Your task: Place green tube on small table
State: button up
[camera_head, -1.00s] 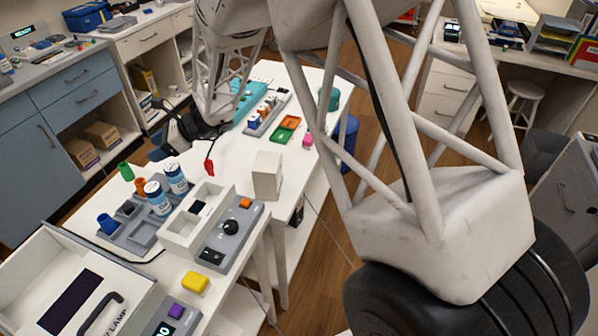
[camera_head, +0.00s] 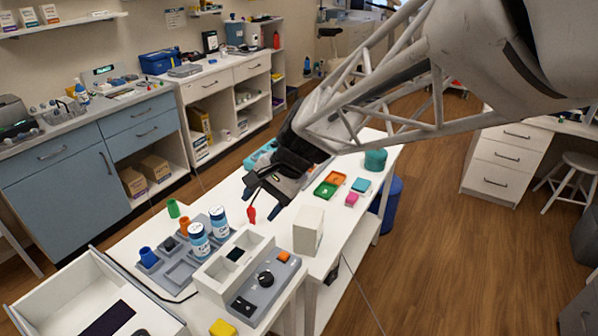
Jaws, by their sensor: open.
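The green tube (camera_head: 173,208) stands upright at the back left of the grey tray (camera_head: 150,277), beside an orange tube (camera_head: 184,227) and a blue cup (camera_head: 149,257). My gripper (camera_head: 264,205) is open, pointing down over the white table (camera_head: 220,192), to the right of the green tube and apart from it. A small red object (camera_head: 251,214) shows by its left fingertip; I cannot tell whether they touch. Which surface is the small table is not clear from this view.
Two white-and-blue bottles (camera_head: 199,243) stand in the tray. A white box (camera_head: 308,230) stands right of my gripper. A grey control panel (camera_head: 266,290) with a black knob is in front. Green and orange trays (camera_head: 326,190) lie farther back.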

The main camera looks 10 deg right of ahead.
jog(key=s+d+r+n+t+h, duration=0.1)
jog(key=s+d+n+h, duration=0.2)
jog(key=s+d, duration=0.3)
jog(key=s+d+r+n+t+h, duration=0.1)
jog(key=s+d+n+h, duration=0.2)
jog(key=s+d, duration=0.3)
jog(key=s+n, duration=0.1)
jog(key=s, duration=0.3)
jog(key=shift+s+d+r+h, duration=0.2)
jog(key=shift+s+r+h, duration=0.1)
jog(key=shift+s, duration=0.1)
